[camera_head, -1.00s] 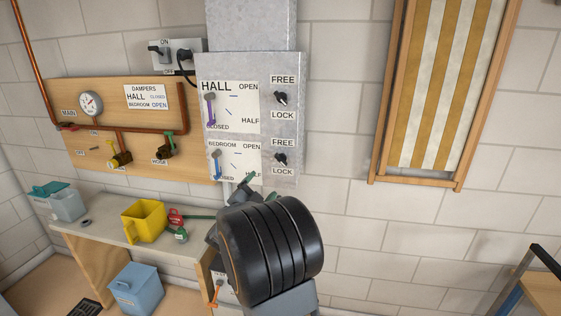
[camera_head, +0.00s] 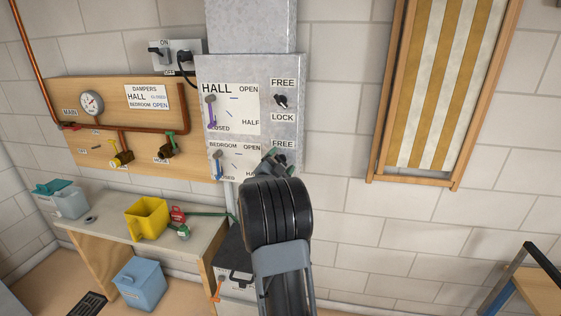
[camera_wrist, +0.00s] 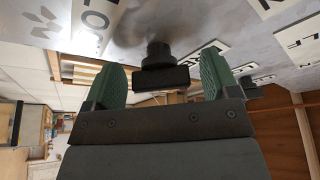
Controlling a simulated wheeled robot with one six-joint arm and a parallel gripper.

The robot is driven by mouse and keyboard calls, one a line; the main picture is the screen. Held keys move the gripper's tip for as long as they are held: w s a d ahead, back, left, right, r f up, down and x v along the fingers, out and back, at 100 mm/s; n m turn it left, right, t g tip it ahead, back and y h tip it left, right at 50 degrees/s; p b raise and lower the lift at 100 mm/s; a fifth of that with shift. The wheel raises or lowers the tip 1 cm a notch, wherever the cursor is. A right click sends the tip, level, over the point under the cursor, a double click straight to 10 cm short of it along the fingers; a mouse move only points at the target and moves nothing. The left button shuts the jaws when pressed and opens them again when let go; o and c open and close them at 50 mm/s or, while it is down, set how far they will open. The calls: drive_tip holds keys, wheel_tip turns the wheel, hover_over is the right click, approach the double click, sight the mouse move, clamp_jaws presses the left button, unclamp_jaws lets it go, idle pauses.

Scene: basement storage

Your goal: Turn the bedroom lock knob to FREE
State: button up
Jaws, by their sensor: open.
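The bedroom lock knob is mostly hidden behind my gripper (camera_head: 277,162) in the head view, below the lower FREE label (camera_head: 283,145). Its LOCK label is covered there. In the wrist view a black knob (camera_wrist: 159,58) stands out from the grey metal panel, between the two green-padded fingers of my gripper (camera_wrist: 162,76). The fingers are apart, one on each side, with a visible gap to the knob. A label with part of LOCK (camera_wrist: 95,22) shows at the left. I cannot tell from these views which label the knob points to.
The hall lock knob (camera_head: 281,101) sits above on the same panel (camera_head: 265,70). The purple hall lever (camera_head: 211,112) and blue bedroom lever (camera_head: 218,166) are left of the knobs. A bench (camera_head: 115,230) with a yellow container (camera_head: 147,218) stands lower left.

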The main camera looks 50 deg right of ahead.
drive_tip(key=c, duration=0.9)
